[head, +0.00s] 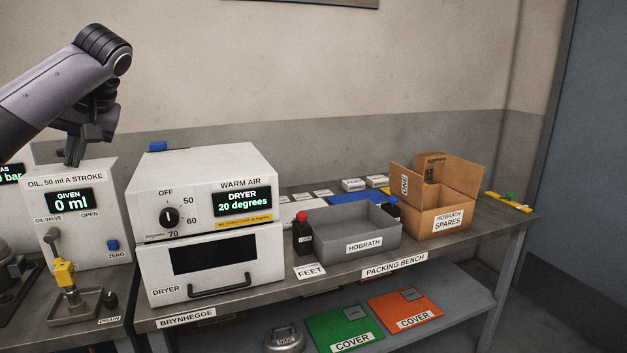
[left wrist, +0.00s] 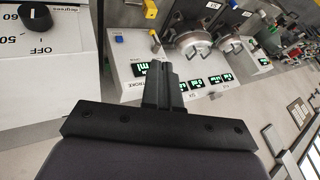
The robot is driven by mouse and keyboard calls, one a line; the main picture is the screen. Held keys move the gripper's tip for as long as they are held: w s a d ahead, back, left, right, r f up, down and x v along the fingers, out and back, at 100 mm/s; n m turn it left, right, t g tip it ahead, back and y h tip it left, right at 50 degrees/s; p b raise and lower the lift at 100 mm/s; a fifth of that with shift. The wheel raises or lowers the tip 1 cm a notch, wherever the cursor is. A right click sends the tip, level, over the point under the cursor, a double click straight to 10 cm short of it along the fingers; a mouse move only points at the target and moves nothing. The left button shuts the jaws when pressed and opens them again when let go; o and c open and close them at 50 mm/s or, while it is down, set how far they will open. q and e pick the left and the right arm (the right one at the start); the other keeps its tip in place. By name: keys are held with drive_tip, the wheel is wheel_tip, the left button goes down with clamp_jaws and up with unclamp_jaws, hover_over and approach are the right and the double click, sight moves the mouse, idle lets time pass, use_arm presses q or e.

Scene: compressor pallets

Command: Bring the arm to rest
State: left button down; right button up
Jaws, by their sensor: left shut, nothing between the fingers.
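My left arm comes in from the left in the head view. Its gripper (head: 74,157) points down above the white oil dispenser (head: 92,221), whose display reads 0 ml. In the left wrist view the gripper's fingers (left wrist: 158,78) are together with nothing between them. The dispenser also shows beyond them in that view (left wrist: 125,62). I cannot tell how far the fingertips are from the dispenser's top. My right gripper does not show in either view.
A white dryer (head: 214,290) stands right of the dispenser. Green (head: 338,322) and orange (head: 396,307) covers lie on the lower shelf. Above the bench, the air is clear.

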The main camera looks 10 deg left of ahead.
use_arm(q)
drive_tip(key=w+d+f+m+t, duration=0.1)
drive_tip(key=w+d+f+m, duration=0.15)
drive_tip(key=f, duration=0.35)
drive_tip(key=w+d+f+m+t+h, duration=0.1)
drive_tip(key=w+d+f, duration=0.1)
drive_tip(key=d+f, duration=0.3)
drive_tip(key=w+d+f+m+t, duration=0.1)
drive_tip(key=w+d+f+m, duration=0.15)
drive_tip(key=f, duration=0.35)
drive_tip(key=s+d+f+m+t+h, duration=0.1)
drive_tip(key=s+d+f+m+h, duration=0.15)
drive_tip(key=d+f, duration=0.65)
drive_tip(key=s+d+f+m+t+h, duration=0.1)
drive_tip(key=d+f+m+h, duration=0.15)
drive_tip(key=d+f, duration=0.7)
drive_tip(key=s+d+f+t+h, duration=0.1)
drive_tip(key=s+d+f+h, duration=0.1)
drive_tip(key=s+f, duration=0.55)
drive_tip(key=s+d+f+t+h, duration=0.1)
drive_tip(key=s+d+f+h, duration=0.2)
drive_tip(key=s+f, duration=0.4)
drive_tip(key=s+a+f+t, duration=0.1)
drive_tip(key=s+a, duration=0.2)
drive_tip(key=s, duration=0.4)
drive_tip(key=s+a+n+t+y, duration=0.1)
drive_tip(key=s+a, duration=0.2)
drive_tip(key=s, duration=0.5)
drive_tip(key=shift+a+f+n+y, duration=0.3)
drive_tip(key=shift+f, duration=0.1)
